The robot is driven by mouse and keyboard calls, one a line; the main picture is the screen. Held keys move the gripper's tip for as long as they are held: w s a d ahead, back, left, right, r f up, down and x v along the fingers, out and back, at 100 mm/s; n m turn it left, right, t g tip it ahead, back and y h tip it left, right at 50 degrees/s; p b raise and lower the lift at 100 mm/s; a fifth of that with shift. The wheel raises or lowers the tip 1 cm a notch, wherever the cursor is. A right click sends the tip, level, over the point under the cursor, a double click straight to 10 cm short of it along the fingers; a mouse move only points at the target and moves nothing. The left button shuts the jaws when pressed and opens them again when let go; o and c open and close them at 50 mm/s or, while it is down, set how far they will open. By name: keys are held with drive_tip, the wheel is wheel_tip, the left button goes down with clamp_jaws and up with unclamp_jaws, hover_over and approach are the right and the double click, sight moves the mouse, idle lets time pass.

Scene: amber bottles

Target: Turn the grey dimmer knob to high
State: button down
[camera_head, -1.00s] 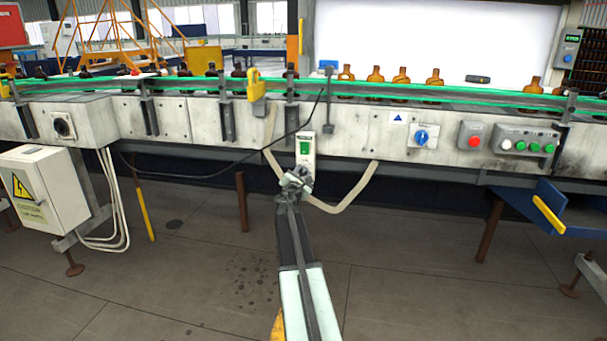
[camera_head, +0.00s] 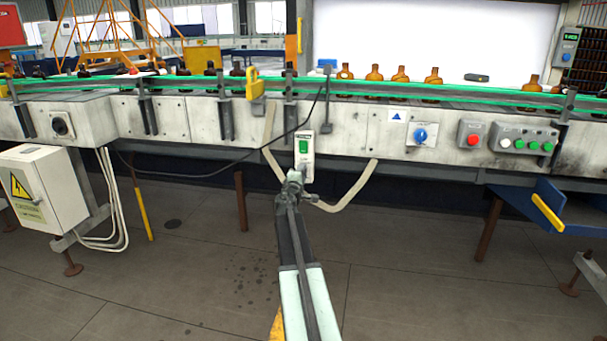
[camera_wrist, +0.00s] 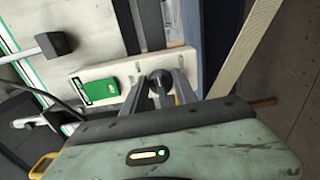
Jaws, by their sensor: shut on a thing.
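The dimmer is a white upright box (camera_head: 308,160) with a green panel (camera_head: 304,146) near its top, mounted on the conveyor's front face. In the wrist view the box (camera_wrist: 122,72) lies sideways, with its green panel (camera_wrist: 96,91) at the left. The dark grey knob (camera_wrist: 160,80) sits toward the other end of the box. My gripper (camera_wrist: 161,88) is shut on the knob, one finger on each side. In the head view my gripper (camera_head: 294,180) covers the lower part of the box and hides the knob. The knob's markings are too small to read.
A black cable (camera_head: 262,136) runs to the left of the box. A pale conduit (camera_head: 352,193) bends below it. A blue rotary switch (camera_head: 421,136) and a red button (camera_head: 474,139) are to the right. Open floor (camera_head: 420,270) lies in front of the conveyor.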

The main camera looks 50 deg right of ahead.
drive_tip(key=m, duration=0.6)
drive_tip(key=shift+w+a+f, duration=0.15)
drive_tip(key=shift+a+f, duration=0.05)
drive_tip(key=shift+m, duration=0.3)
drive_tip(key=c, duration=1)
unclamp_jaws()
drive_tip(key=shift+d, duration=0.1)
drive_tip(key=v, duration=0.8)
